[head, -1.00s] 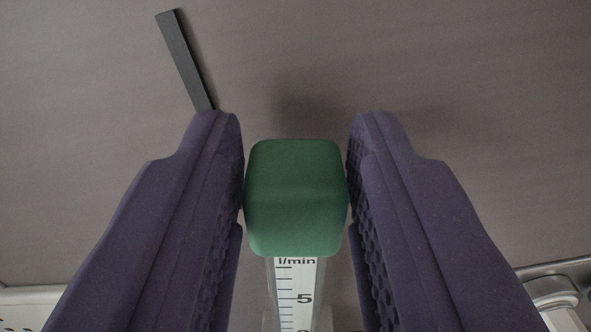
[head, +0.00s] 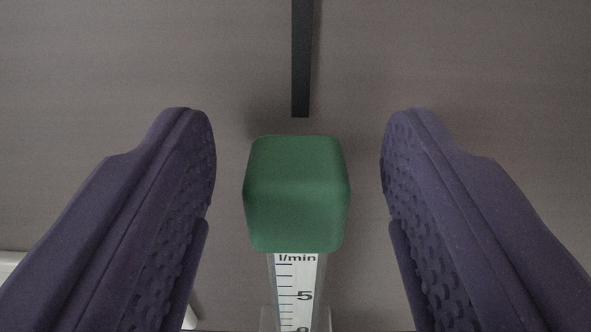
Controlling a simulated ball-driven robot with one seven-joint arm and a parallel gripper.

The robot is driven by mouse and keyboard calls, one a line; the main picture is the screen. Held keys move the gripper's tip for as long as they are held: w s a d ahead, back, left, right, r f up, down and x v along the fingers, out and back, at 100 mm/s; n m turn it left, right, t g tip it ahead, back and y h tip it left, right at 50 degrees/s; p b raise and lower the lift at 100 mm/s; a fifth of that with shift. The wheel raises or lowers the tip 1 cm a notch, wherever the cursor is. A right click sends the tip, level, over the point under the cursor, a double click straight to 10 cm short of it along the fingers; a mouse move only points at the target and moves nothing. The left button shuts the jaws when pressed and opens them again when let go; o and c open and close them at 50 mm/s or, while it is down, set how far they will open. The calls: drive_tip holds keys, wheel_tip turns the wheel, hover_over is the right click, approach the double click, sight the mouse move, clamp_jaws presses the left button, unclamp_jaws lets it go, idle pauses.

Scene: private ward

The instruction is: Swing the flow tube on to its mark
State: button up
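The flow tube (head: 296,290) shows at the bottom middle, with a white scale marked "l/min" and a 5. Its green cap (head: 297,193) sits on its upper end. A dark bar (head: 301,60), which looks like the mark, runs down the wall from the top edge. Its lower end is just above the cap and nearly in line with the tube. My gripper (head: 297,150) is open, with one purple finger on each side of the cap. Clear gaps show between the cap and both fingers. The tube's lower part is out of view.
A plain grey-brown wall (head: 480,70) fills the background. A white edge (head: 12,265) of something shows at the lower left. The wall area around the cap is free.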

drive_tip(key=s+b, duration=0.1)
drive_tip(key=s, duration=0.6)
drive_tip(key=shift+s+b, duration=0.3)
drive_tip(key=shift+s, duration=0.1)
drive_tip(key=shift+f+b, duration=0.15)
drive_tip(key=shift+b, duration=0.2)
drive_tip(key=s+a+f+g+b, duration=0.1)
drive_tip(key=s+b, duration=0.9)
drive_tip(key=b, duration=1.2)
wheel_tip(320, 180, down, 2)
drive_tip(key=shift+f+g, duration=0.25)
drive_tip(key=shift+g, duration=0.55)
drive_tip(key=shift+a, duration=0.1)
